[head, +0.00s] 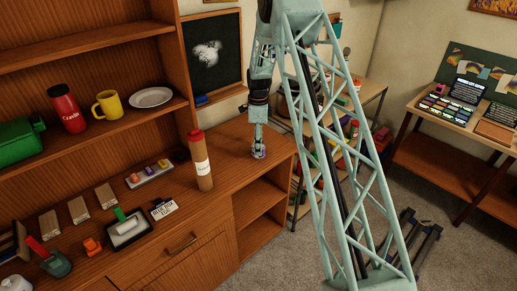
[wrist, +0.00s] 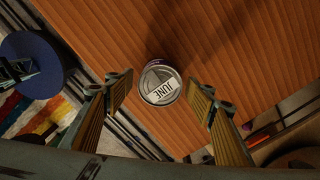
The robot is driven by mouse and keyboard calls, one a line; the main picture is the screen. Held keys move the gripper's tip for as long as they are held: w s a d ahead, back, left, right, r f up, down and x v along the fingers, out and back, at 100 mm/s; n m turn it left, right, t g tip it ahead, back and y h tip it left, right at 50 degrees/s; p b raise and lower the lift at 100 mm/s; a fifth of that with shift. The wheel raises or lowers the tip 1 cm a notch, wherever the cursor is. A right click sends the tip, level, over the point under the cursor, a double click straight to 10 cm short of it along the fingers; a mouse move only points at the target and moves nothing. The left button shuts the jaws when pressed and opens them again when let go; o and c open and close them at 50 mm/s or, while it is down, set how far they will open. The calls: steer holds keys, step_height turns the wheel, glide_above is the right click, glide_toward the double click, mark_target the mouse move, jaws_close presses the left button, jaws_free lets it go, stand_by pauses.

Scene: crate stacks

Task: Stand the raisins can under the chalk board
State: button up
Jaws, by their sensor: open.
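A small can (head: 258,153) stands upright near the right end of the wooden cabinet top, in front of and a little right of the chalk board (head: 229,62). My gripper (head: 258,147) is open and points down over the can. In the wrist view its two fingers (wrist: 160,92) are on either side of the can, with a gap to each. The chalk board hangs on the wall with a white smudge on it.
A tall brown cylinder with a red top (head: 201,162) stands left of my gripper. A small tray of colored pieces (head: 149,174) lies further left. A blue eraser-like block (head: 201,100) is below the board's left corner. The cabinet top between cylinder and can is clear.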

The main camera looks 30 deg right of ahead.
step_height(320, 180, up, 9)
steer(key=shift+r, duration=0.3)
steer(key=shift+r, duration=0.1)
stand_by(0.8)
